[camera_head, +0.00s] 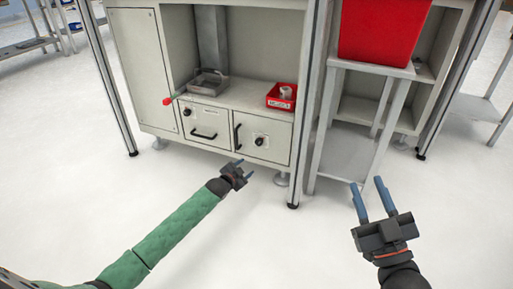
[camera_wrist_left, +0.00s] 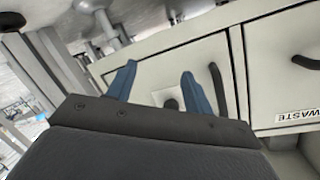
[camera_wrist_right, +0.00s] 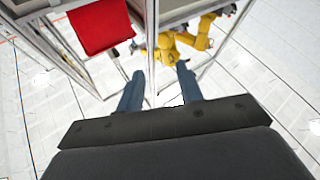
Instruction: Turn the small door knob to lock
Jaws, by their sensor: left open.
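The cabinet has a small door (camera_head: 283,148) at lower right with a vertical black handle (camera_head: 237,138) and a small round black knob (camera_head: 259,141). My left gripper (camera_head: 245,169) is open and empty, in front of and below this door. In the left wrist view the knob (camera_wrist_left: 171,104) shows between the two blue fingers, partly hidden by the gripper body, with the door's handle (camera_wrist_left: 217,88) to its right. I cannot tell the exact gap to the knob. My right gripper (camera_head: 366,183) is open and empty over the floor at right.
A drawer (camera_head: 209,132) with its own knob (camera_head: 187,111) and handle is left of the door. A grey tray (camera_head: 207,83) and a red bin (camera_head: 281,97) sit on the shelf above. A metal post (camera_head: 308,110) stands right of the door. The floor in front is clear.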

